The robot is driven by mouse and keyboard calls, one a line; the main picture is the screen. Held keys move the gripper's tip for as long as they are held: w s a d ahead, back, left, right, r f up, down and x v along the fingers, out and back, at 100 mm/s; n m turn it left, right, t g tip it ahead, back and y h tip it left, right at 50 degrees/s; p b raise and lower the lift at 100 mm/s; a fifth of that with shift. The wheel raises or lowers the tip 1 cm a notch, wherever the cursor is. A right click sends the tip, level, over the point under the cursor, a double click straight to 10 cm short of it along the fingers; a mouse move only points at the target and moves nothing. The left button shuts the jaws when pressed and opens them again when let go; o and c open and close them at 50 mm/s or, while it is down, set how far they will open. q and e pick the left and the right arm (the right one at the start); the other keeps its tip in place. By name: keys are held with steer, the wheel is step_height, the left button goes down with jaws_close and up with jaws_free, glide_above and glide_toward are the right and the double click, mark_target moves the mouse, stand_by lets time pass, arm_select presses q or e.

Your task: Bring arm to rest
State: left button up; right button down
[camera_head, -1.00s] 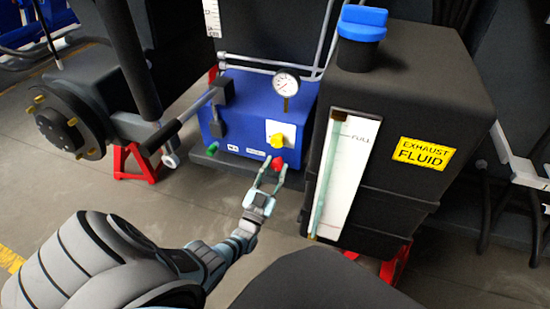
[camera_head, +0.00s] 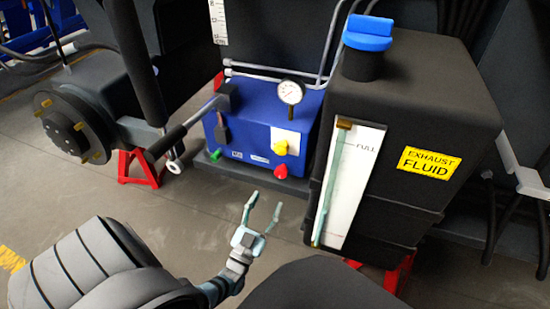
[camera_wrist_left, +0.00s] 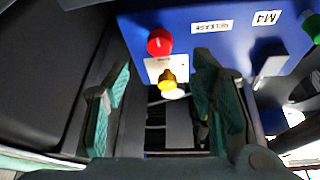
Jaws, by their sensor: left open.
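My left gripper (camera_head: 263,212) is open and empty in the head view, held over the floor in front of the blue box. Its two fingers are spread and apart from the box. In the left wrist view the open fingers (camera_wrist_left: 160,105) have nothing between them that they touch. The blue box (camera_head: 257,119) carries a red knob (camera_head: 280,171), a yellow knob (camera_head: 279,147), a green knob (camera_head: 215,154) and a gauge (camera_head: 290,92). The red knob (camera_wrist_left: 160,41) and yellow knob (camera_wrist_left: 167,79) also show in the left wrist view. My right gripper is not in view.
A black exhaust fluid tank (camera_head: 420,110) with a blue cap (camera_head: 368,34) stands right of the gripper. A wheel hub (camera_head: 66,128) and a red stand (camera_head: 141,170) are at the left. Grey floor (camera_head: 195,205) lies clear in front of the box.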

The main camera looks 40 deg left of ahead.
arm_select(q)
steer(key=v, duration=0.2)
steer(key=shift+s+d+f, duration=0.1)
steer(key=shift+s, duration=0.15)
